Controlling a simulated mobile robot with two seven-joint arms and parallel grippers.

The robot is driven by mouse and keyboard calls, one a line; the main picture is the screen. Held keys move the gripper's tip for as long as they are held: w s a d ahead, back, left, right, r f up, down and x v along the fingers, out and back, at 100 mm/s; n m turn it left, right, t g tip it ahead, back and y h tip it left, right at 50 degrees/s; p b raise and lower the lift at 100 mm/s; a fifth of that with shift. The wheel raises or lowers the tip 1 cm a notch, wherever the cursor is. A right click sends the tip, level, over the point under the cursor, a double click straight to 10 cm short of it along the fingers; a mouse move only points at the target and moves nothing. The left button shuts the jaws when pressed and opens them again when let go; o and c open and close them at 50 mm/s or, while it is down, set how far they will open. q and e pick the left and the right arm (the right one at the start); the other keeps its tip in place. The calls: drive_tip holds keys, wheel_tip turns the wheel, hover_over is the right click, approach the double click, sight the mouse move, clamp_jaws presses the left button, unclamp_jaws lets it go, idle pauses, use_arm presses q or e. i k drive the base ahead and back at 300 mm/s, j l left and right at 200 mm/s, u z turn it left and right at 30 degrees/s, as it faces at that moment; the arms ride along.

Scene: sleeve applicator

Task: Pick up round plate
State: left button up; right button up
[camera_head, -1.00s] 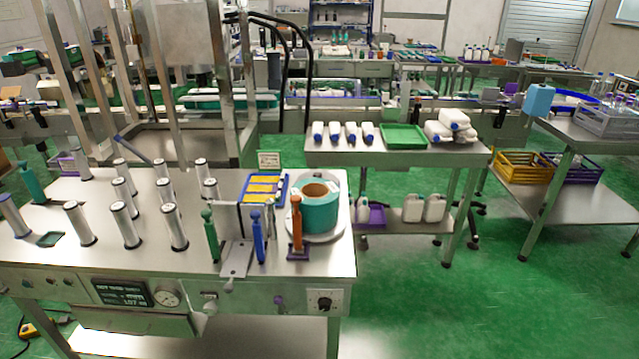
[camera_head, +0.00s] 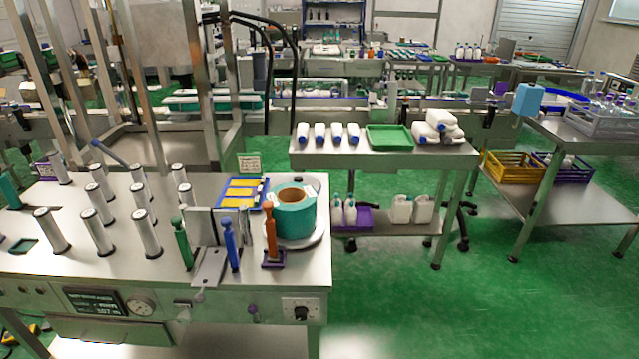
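A round grey plate (camera_head: 312,239) lies at the right end of the steel machine table (camera_head: 100,257). A large teal roll with a brown core (camera_head: 294,215) stands on it and hides most of its surface; its rim shows around the front and right. An orange-handled tool (camera_head: 271,238) stands upright in front of the roll and covers part of the plate's left edge. Neither of my grippers shows in the head view.
Several steel rollers (camera_head: 97,232) stand upright on the table's left half. Green (camera_head: 182,243) and blue (camera_head: 230,245) handles stand left of the roll. A bench with a green tray (camera_head: 390,137) is behind right. Green floor (camera_head: 400,310) to the right is clear.

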sight(306, 178)
drive_tip(key=i+l+z, duration=0.55)
drive_tip(key=l, duration=0.2)
drive_tip(key=i+l, duration=0.25)
drive_tip(key=i+l+z, duration=0.15)
drive_tip(key=i, duration=0.3)
drive_tip(key=i+l, duration=0.25)
drive_tip(key=i+u, duration=0.6)
drive_tip(key=u, duration=0.15)
drive_tip(key=i+l+u, duration=0.35)
drive_tip(key=i+u, duration=0.2)
drive_tip(key=u, duration=0.25)
drive_tip(key=i+l+u, duration=0.15)
drive_tip(key=u, duration=0.3)
drive_tip(key=i+l+u, duration=0.15)
drive_tip(key=u, duration=0.3)
drive_tip(key=i+l+u, duration=0.15)
drive_tip(key=u, duration=0.35)
drive_tip(key=i+l+u, duration=0.1)
drive_tip(key=l+u, duration=0.35)
drive_tip(key=j, duration=0.1)
